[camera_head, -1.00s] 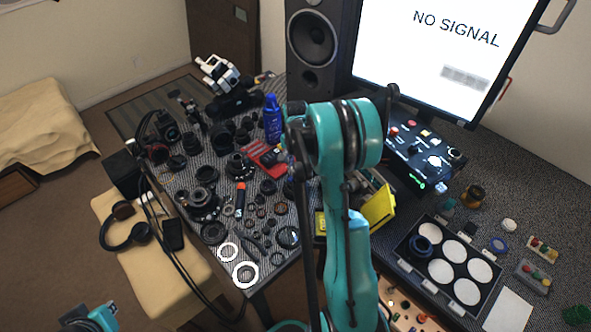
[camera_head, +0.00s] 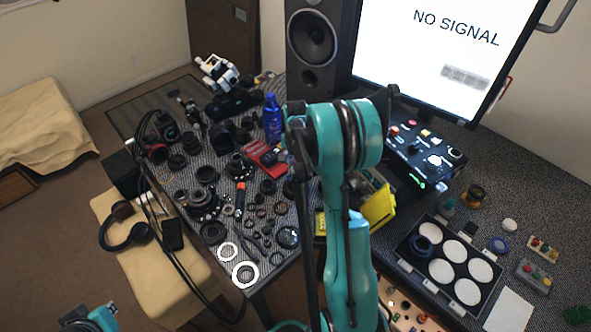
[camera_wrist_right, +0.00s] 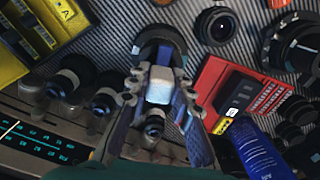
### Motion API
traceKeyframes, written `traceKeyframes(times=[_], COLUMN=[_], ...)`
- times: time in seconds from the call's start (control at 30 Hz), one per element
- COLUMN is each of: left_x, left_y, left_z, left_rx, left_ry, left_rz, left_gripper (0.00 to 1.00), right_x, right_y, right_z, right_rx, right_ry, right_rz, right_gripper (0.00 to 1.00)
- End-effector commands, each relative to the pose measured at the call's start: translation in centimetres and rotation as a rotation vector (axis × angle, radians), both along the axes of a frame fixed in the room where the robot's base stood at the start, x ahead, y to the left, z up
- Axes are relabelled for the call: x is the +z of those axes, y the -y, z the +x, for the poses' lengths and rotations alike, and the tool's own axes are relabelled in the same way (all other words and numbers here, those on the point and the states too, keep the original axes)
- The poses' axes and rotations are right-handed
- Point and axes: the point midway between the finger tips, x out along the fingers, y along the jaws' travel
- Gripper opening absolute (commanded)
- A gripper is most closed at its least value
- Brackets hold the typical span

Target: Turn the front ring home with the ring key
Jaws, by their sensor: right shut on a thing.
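My right gripper (camera_wrist_right: 162,88) shows in the right wrist view. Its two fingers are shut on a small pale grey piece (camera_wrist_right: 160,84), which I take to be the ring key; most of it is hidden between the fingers. Just beyond the fingertips is a dark round part (camera_wrist_right: 160,38), partly covered; I cannot tell whether the held piece touches it or whether it is the front ring. In the head view my right arm hides its gripper. My left gripper (camera_head: 92,318) is at the bottom left edge, away from the table, and its fingers are not clear.
Black lens parts and two white rings (camera_head: 245,274) crowd the table. A case with white discs (camera_head: 447,270) is at right.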

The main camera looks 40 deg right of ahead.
Motion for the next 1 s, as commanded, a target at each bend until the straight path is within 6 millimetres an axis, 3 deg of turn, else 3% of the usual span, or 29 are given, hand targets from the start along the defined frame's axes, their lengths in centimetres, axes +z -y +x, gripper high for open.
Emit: traceKeyframes(times=[1.0], left_x=[-1.0], left_y=[0.0], left_z=[0.0], left_rx=[0.0], left_ry=[0.0], left_rz=[0.0], left_gripper=[0.0], right_x=[-1.2], right_y=[0.0], right_z=[0.0], right_rx=[-0.002], right_ry=[0.0], right_rz=[0.0], right_gripper=[0.0])
